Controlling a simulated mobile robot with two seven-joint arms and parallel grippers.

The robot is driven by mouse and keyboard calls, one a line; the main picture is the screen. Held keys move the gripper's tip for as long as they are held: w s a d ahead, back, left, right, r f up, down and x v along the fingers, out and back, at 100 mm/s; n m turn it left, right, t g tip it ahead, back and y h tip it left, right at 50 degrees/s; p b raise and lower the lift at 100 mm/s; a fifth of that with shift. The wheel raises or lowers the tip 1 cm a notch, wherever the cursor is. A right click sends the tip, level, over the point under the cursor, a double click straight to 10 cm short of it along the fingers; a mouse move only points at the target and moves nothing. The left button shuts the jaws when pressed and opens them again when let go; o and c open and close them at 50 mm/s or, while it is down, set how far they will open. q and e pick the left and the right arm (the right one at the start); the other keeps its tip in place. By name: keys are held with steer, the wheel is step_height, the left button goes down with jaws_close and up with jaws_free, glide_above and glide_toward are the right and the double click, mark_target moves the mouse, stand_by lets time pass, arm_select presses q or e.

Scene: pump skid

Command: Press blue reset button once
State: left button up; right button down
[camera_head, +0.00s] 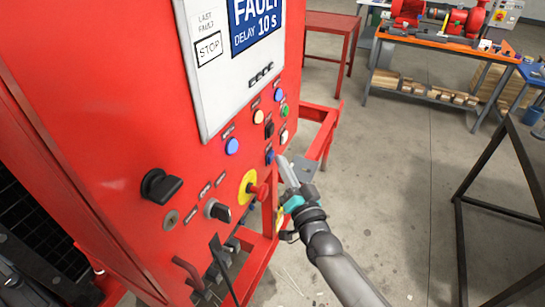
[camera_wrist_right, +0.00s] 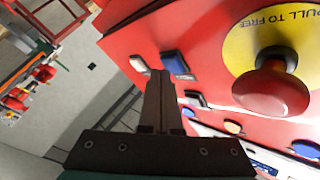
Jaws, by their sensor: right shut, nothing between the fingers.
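The red panel (camera_head: 120,110) carries several blue controls. A round blue button (camera_head: 232,146) sits left of the middle, and another (camera_head: 278,95) is higher up. A blue square switch (camera_head: 269,155) is at the lower right, beside my right fingertips. Their small labels are not readable, so I cannot tell which one is the reset. My right gripper (camera_head: 283,163) is shut and empty, pointing up at the panel's right edge. In the wrist view its fingers (camera_wrist_right: 160,78) end just beside the blue square switch (camera_wrist_right: 174,65); I cannot tell whether they touch. My left gripper is not clearly visible.
A red mushroom stop button (camera_head: 262,191) on a yellow disc is just left of my right gripper. A black selector (camera_head: 218,210) and a black rotary handle (camera_head: 160,186) lie further left. A red frame (camera_head: 318,125) stands behind.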

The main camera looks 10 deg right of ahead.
steer(key=shift+w+a, duration=0.25)
steer(key=shift+a, duration=0.15)
stand_by(0.5)
steer(key=shift+s+d, duration=0.1)
steer(key=shift+d, duration=0.05)
steer(key=shift+s+d, duration=0.4)
steer(key=shift+d, duration=0.15)
stand_by(0.3)
steer(key=s+d, duration=0.2)
steer(key=d+p, duration=0.1)
steer(key=d, duration=0.1)
steer(key=shift+s+d, duration=0.1)
steer(key=shift+s, duration=0.3)
stand_by(0.5)
